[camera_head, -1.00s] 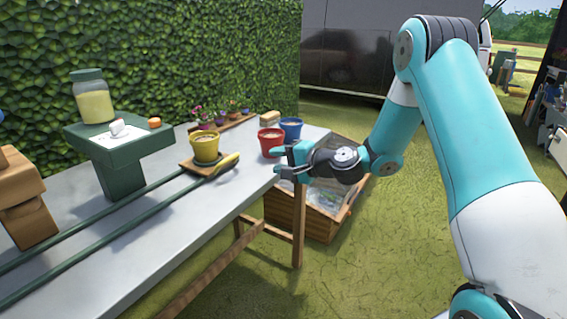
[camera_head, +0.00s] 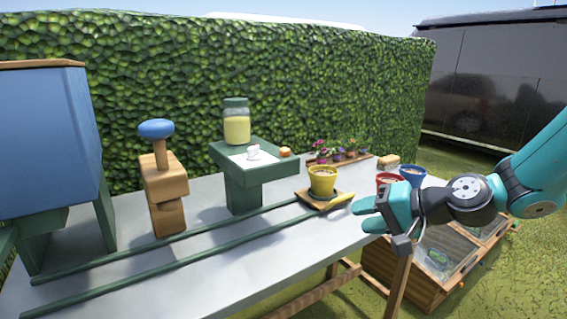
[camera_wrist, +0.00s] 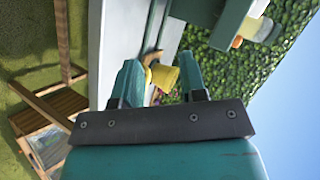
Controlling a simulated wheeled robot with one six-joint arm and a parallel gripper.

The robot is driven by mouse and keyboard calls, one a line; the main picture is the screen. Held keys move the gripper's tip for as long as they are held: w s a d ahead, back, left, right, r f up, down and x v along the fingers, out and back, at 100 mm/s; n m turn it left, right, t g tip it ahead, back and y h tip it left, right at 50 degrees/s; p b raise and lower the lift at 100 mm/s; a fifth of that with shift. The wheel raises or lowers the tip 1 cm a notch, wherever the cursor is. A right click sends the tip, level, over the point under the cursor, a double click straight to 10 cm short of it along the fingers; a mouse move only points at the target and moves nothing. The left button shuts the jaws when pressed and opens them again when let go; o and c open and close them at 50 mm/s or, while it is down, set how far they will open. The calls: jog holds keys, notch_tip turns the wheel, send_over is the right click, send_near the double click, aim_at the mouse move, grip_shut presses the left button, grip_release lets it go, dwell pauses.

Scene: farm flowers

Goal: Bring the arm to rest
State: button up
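My gripper (camera_head: 368,214) is at the right end of the table, in front of the red pot, and points left in the head view. In the wrist view its two teal fingers (camera_wrist: 161,80) stand apart with nothing held between them. The yellow pot (camera_wrist: 165,76) shows beyond the gap, at a distance. My arm reaches in from the right edge of the head view, bent at the wrist. The gripper hides part of the table's right edge and touches nothing that I can see.
The grey table (camera_head: 235,265) carries a yellow pot (camera_head: 322,182) on a wooden tray, a red pot (camera_head: 390,181), a blue pot (camera_head: 412,176), a green stand (camera_head: 243,195) with a jar (camera_head: 237,122), and a wooden press (camera_head: 165,190). A wooden crate (camera_head: 400,285) stands on the grass below. A hedge closes the back.

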jog(key=s+a+r+n+g+h, duration=0.15)
jog(key=s+n+g+h, duration=0.35)
jog(key=s, duration=0.8)
jog(key=s+a+r+n+g+h, duration=0.15)
jog(key=s+n, duration=0.45)
jog(key=s, duration=0.8)
notch_tip(320, 180, up, 13)
jog(key=p, duration=1.3)
jog(key=shift+w+d+g, duration=0.15)
jog(key=shift+w+g, duration=0.05)
jog(key=shift+g, duration=0.25)
